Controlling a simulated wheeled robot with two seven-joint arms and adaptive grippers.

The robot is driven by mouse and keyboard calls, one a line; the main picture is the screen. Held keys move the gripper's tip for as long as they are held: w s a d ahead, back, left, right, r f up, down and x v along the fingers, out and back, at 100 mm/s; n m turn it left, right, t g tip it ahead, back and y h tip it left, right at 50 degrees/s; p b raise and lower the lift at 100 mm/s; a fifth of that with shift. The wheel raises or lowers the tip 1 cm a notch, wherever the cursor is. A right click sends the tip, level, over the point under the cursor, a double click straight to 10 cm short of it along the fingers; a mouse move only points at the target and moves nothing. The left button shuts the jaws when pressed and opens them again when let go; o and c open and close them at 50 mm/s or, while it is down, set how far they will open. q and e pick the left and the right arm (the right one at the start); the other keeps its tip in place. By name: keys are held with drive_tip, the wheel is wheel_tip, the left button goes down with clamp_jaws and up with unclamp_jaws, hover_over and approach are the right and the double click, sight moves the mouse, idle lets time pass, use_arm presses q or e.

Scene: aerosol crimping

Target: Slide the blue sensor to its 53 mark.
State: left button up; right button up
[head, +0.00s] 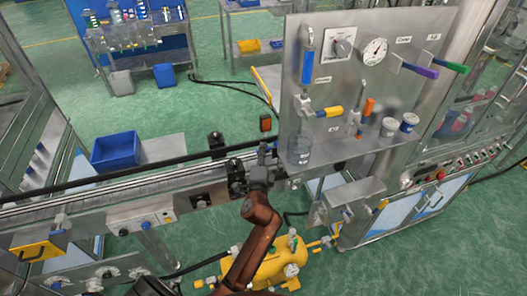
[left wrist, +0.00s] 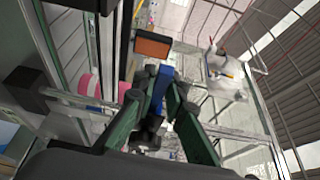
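The blue sensor (left wrist: 159,92) shows in the left wrist view as a narrow blue piece between the fingers of my left gripper (left wrist: 160,74). The two fingertips come close together with the blue piece between them, so the gripper looks shut on it. In the head view my left gripper (head: 264,152) is at the conveyor rail, just left of the upright grey panel, and it hides the sensor. No scale or 53 mark can be read in either view. My right gripper is in neither view.
An orange-faced block in a dark frame (left wrist: 153,45) stands just beyond the fingertips; it also shows in the head view (head: 265,124). The conveyor (head: 120,188) runs left. The grey panel (head: 345,100) with gauge and valves stands right. A yellow tank (head: 275,268) is below.

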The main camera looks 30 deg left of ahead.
use_arm(q)
drive_tip(key=o, duration=0.4)
drive_tip(key=v, duration=0.7)
drive_tip(key=shift+s+d, duration=0.15)
drive_tip(key=shift+s, duration=0.1)
